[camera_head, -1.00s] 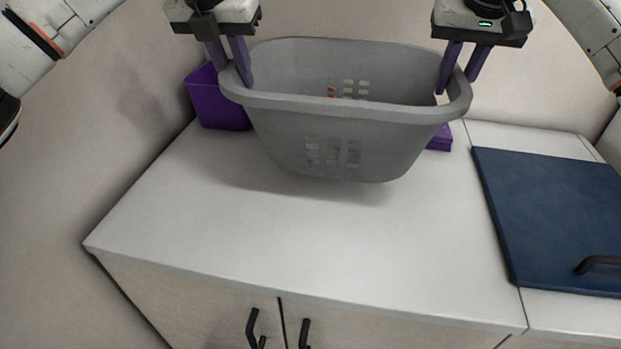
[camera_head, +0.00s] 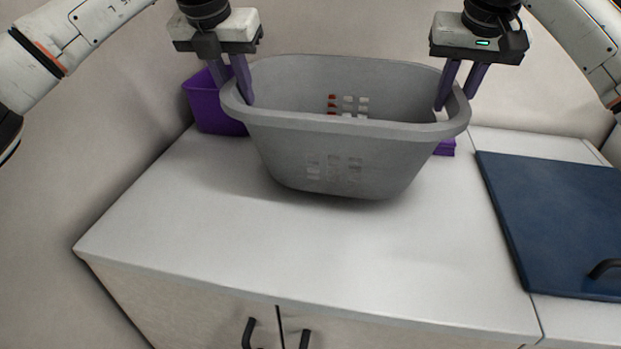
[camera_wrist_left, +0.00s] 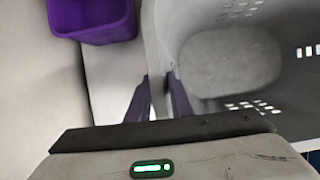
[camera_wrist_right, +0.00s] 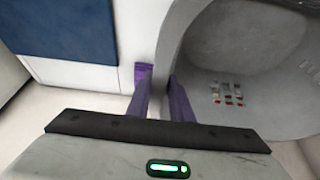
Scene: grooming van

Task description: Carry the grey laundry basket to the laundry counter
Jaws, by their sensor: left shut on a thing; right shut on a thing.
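The grey laundry basket (camera_head: 335,160) is upright over the white counter top (camera_head: 300,240), with a shadow beneath it. I cannot tell for sure whether its base touches the counter. My left gripper (camera_head: 232,88) is shut on the basket's left rim, and my right gripper (camera_head: 457,92) is shut on its right rim. In the left wrist view the fingers (camera_wrist_left: 158,98) straddle the rim. In the right wrist view the fingers (camera_wrist_right: 159,98) also straddle the rim. The basket's inside looks empty in the wrist views.
A purple bin (camera_head: 212,105) stands behind the basket at the left. A small purple thing (camera_head: 445,147) lies behind its right end. A dark blue panel with a black handle (camera_head: 560,215) covers the counter at the right. The counter's front is clear.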

